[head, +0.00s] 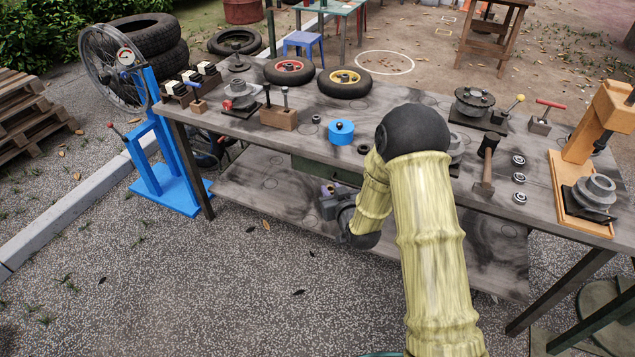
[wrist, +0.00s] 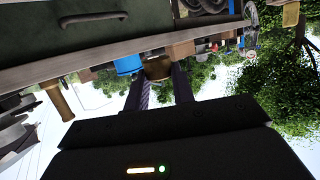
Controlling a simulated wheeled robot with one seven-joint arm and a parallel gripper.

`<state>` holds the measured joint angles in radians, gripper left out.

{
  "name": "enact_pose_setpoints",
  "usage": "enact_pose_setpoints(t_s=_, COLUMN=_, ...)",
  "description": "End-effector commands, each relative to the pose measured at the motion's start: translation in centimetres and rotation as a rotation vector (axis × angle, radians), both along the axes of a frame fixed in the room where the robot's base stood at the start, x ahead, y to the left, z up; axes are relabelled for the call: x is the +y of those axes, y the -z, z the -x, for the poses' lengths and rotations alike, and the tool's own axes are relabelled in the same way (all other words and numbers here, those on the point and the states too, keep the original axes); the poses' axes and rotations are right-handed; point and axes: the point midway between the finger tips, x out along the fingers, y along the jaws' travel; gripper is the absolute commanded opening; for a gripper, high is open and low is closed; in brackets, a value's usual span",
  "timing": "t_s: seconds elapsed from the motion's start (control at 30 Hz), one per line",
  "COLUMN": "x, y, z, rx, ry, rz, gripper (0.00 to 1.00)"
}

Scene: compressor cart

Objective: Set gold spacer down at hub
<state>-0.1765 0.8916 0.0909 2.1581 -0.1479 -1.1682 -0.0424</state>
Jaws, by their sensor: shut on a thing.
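My gripper (head: 330,195) is low at the front of the workbench, below the tabletop's near edge in the head view. In the wrist view its two dark fingers (wrist: 164,84) are shut on the gold spacer (wrist: 158,68), a dull brass-coloured ring or cylinder. The spacer cannot be made out in the head view. Several grey stepped hubs show: one on a wooden stand at the right (head: 594,190), one at the left of the bench (head: 240,95), and one partly hidden behind my arm (head: 455,146). I cannot tell which is the task's hub. The spacer is apart from all of them.
The workbench (head: 215,122) holds a blue cylinder (head: 341,132), two small wheels (head: 344,82), a mallet (head: 487,160) and several small rings (head: 519,178). A drawer with a handle (wrist: 93,19) is close by.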

Motion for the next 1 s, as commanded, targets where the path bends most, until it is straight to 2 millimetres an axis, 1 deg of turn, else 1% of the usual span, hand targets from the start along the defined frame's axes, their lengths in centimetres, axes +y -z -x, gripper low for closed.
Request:
enact_pose_setpoints(t_s=0.03, x=-1.0, y=0.9, z=0.0, rx=0.004, ry=0.022, rz=0.001, gripper=0.02)
enact_pose_setpoints(t_s=0.17, x=-3.8, y=3.0, z=0.0, rx=0.005, ry=0.085, rz=0.002, gripper=0.02)
enact_pose_setpoints(t_s=0.27, x=-6.7, y=5.3, z=0.4, rx=0.008, ry=0.150, rz=0.003, gripper=0.02)
enact_pose_setpoints(t_s=0.37, x=-10.3, y=8.0, z=1.3, rx=0.010, ry=0.230, rz=0.006, gripper=0.02)
enact_pose_setpoints(t_s=0.4, x=-11.7, y=9.0, z=1.7, rx=0.010, ry=0.262, rz=0.008, gripper=0.02)
enact_pose_setpoints(t_s=0.5, x=-14.7, y=11.1, z=2.9, rx=0.006, ry=0.332, rz=0.012, gripper=0.02)
enact_pose_setpoints(t_s=0.53, x=-15.4, y=11.5, z=3.2, rx=0.005, ry=0.348, rz=0.013, gripper=0.02)
enact_pose_setpoints(t_s=0.6, x=-16.6, y=12.2, z=3.8, rx=0.001, ry=0.376, rz=0.015, gripper=0.02)
enact_pose_setpoints(t_s=0.7, x=-17.3, y=12.7, z=4.1, rx=-0.002, ry=0.394, rz=0.016, gripper=0.02)
enact_pose_setpoints(t_s=1.0, x=-17.4, y=12.7, z=4.1, rx=-0.003, ry=0.395, rz=0.016, gripper=0.02)
